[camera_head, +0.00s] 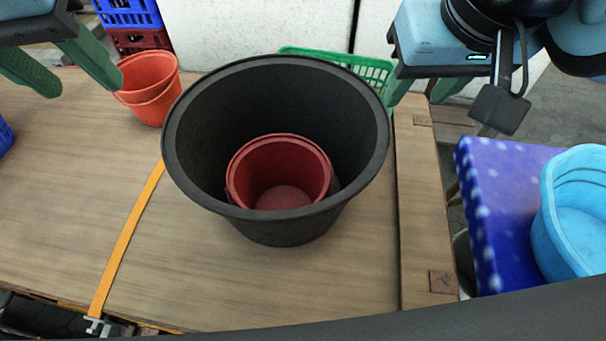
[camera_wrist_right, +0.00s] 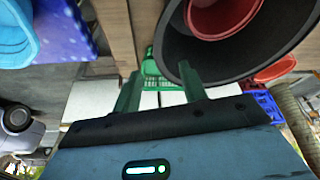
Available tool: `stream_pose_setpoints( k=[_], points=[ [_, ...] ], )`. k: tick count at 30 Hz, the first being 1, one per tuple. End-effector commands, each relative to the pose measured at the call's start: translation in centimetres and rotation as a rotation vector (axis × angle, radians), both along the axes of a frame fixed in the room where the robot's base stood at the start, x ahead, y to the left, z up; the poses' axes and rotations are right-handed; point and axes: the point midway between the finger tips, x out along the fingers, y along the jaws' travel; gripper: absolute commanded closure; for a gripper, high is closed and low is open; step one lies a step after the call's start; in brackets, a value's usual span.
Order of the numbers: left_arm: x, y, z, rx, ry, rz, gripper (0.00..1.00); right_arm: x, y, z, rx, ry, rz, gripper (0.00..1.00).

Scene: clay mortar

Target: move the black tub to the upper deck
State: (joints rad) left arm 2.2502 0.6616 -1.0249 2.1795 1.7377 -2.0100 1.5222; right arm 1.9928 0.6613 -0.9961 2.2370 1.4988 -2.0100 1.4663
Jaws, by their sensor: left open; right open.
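The black tub (camera_head: 290,228) stands upright on a wooden deck (camera_head: 60,220), with a red bucket (camera_head: 280,165) inside it. In the right wrist view the tub's dark rim (camera_wrist_right: 172,35) reaches the right-hand finger. My right gripper (camera_wrist_right: 158,80) is open, close to the tub's right side; I cannot tell whether the finger touches the rim. My left gripper (camera_head: 80,88) is open and empty at the upper left, apart from the tub. I cannot tell which surface is the upper deck.
An orange strap (camera_head: 125,240) crosses the deck. A light-blue tub (camera_head: 575,215) sits on a blue cloth (camera_head: 490,200) at right.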

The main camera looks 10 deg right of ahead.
Motion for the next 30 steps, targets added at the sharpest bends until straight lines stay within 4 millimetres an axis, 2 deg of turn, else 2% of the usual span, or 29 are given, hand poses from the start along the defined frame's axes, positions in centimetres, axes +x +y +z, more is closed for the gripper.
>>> stream_pose_setpoints(
  k=[6,13,18,30],
  points=[
    [0.0,0.0,0.0,0.000,0.000,0.000,0.57,-1.3,0.0,3.5,0.000,-0.006,-0.001,0.57],
    [0.0,0.0,0.0,0.000,0.000,0.000,0.57,-2.4,0.0,6.1,0.000,-0.003,-0.001,0.57],
    [0.0,0.0,0.0,0.000,0.000,0.000,0.57,-2.8,0.0,6.9,0.000,0.000,-0.001,0.57],
    [0.0,0.0,0.0,0.000,0.000,0.000,0.57,-2.8,0.0,7.0,0.000,0.001,0.000,0.57]
  ],
)
